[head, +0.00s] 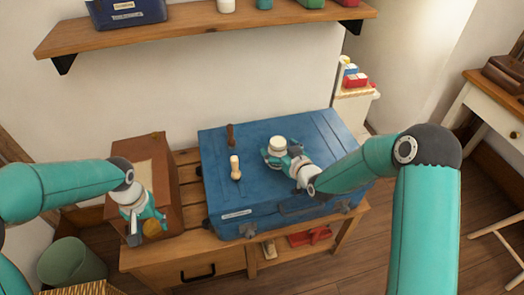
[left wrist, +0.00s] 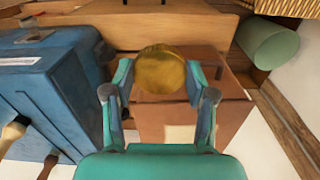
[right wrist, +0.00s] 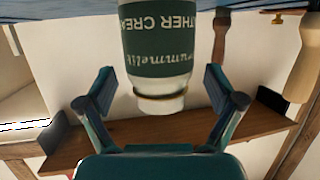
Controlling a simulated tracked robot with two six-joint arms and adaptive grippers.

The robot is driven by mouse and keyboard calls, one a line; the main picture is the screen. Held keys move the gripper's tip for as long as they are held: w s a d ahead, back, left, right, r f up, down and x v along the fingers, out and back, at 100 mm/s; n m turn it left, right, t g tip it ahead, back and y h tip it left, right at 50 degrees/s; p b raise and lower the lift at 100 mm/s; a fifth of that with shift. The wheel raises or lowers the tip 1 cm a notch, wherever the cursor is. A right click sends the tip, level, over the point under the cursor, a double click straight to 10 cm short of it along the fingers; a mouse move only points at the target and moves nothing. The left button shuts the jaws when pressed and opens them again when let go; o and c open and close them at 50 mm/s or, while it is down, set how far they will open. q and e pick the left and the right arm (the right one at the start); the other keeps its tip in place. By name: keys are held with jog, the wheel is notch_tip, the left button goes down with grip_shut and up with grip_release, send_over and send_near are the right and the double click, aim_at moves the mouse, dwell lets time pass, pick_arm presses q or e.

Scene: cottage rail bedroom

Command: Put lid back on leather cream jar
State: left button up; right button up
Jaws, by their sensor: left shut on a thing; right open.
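The leather cream jar (head: 277,143) stands on the blue suitcase and its top looks pale and uncovered. In the right wrist view the jar (right wrist: 160,55) appears upside down, with a dark green label. My right gripper (head: 285,158) is open at the jar, its fingers (right wrist: 160,100) apart on either side with gaps showing. My left gripper (head: 144,226) is shut on the gold round lid (head: 153,228), low in front of the brown case. The lid (left wrist: 161,70) sits between the fingertips of the left gripper (left wrist: 160,85) in the left wrist view.
The blue suitcase (head: 320,130) lies on a wooden bench (head: 190,245). A pale-handled tool (head: 235,168) and a dark-handled one (head: 230,134) stand on it, left of the jar. A brown case (head: 160,165) is at left. A wall shelf (head: 200,28) hangs above.

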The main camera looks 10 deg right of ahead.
jog(key=shift+w+a+f, duration=0.1)
jog(key=shift+w+f, duration=0.05)
jog(key=shift+w, duration=0.3)
jog(key=c, duration=1.7)
jog(key=shift+o, duration=0.2)
pick_arm(q)
jog(key=shift+f, duration=0.1)
pick_arm(e)
notch_tip(320, 180, up, 20)
